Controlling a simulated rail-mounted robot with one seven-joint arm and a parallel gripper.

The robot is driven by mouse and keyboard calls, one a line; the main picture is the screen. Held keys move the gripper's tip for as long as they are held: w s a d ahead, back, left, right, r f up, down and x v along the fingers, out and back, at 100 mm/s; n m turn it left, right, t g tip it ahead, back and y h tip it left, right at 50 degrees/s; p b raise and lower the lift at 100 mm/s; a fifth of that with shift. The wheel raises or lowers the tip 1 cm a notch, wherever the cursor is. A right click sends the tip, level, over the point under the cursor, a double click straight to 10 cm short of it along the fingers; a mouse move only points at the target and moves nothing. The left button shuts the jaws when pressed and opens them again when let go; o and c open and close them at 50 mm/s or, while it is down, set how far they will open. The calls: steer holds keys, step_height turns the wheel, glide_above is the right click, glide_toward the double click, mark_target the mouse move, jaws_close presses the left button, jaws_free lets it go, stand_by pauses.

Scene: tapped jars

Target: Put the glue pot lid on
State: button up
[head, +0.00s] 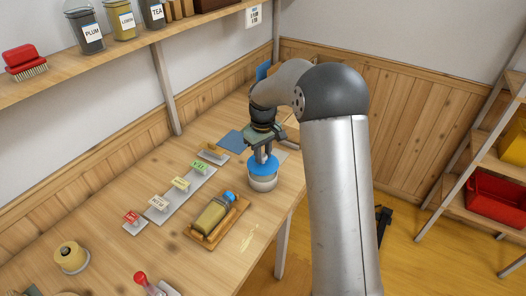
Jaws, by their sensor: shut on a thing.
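My gripper (263,155) points down at the far part of the bench, shut on a blue lid (263,171). The lid is at the top of a pale round pot (263,184), which stands upright on the bench. I cannot tell whether the lid is seated on the pot or just above it. The fingertips are small and partly hidden in this view. The pot's label, if any, does not show.
A wooden tray (196,236) with a yellowish jar (212,216) lying on it is nearer. Several coloured label cards (181,183) stand to the left. A yellow round object (70,256) and a red-knobbed item (141,279) are at the front. A shelf (120,45) overhangs the left.

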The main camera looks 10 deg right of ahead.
steer(key=shift+f+b, duration=0.4)
steer(key=shift+f, duration=0.5)
steer(key=shift+f+b, duration=0.6)
steer(key=shift+f, duration=0.35)
steer(key=o, duration=1)
steer(key=shift+o, duration=0.2)
step_height(320, 180, up, 18)
steer(key=shift+f, duration=0.2)
